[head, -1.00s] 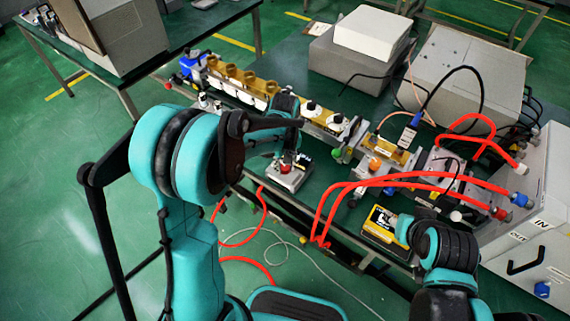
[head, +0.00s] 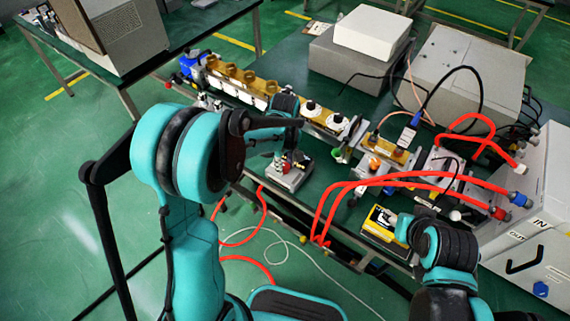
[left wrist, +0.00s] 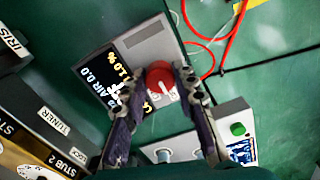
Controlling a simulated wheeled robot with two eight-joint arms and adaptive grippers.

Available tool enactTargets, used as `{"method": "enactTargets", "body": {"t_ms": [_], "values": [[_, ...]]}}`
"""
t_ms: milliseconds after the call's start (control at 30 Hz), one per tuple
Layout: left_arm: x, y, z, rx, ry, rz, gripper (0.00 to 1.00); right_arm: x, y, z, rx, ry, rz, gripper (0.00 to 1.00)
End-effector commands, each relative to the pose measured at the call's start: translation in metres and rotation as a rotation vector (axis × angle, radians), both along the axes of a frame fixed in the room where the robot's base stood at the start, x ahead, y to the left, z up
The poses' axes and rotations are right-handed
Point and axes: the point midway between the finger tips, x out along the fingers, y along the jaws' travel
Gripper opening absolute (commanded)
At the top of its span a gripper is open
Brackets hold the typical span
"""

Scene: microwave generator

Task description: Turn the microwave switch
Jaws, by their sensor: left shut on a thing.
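A small grey box (head: 287,181) with a red knob stands near the front edge of the green table. In the left wrist view the red knob (left wrist: 159,77) has a white mark and sits beside a black display (left wrist: 108,76) with "AIR 0.0" lettering. My left gripper (head: 287,156) is over the box, its fingers on both sides of the knob and shut on it. My right gripper (head: 400,228) is beside a yellow and black box (head: 380,222). Its fingers are too small and covered to tell whether they are open.
Red hoses (head: 400,184) cross the table to a white cabinet (head: 530,225) at right. A row of waveguide parts (head: 245,82) lies behind the grey box. In the left wrist view, another grey box with a green button (left wrist: 237,129) stands close to the right finger.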

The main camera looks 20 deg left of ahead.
Motion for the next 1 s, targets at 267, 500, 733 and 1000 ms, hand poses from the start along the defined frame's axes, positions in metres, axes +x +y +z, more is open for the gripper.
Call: {"method": "enactTargets", "body": {"t_ms": [267,500,733,1000], "values": [[0.000,0.000,0.000,0.000,0.000,0.001,0.46,0.000,0.000,0.000,0.000,0.000,0.000,0.45],[0.000,0.000,0.000,0.000,0.000,0.000,0.49,0.000,0.000,0.000,0.000,0.000,0.000,0.45],[0.000,0.000,0.014,0.000,0.000,0.000,0.49,0.000,0.000,0.000,0.000,0.000,0.000,0.45],[0.000,0.000,0.072,0.000,0.000,0.000,0.49,0.000,0.000,0.000,0.000,0.000,0.000,0.45]]}}
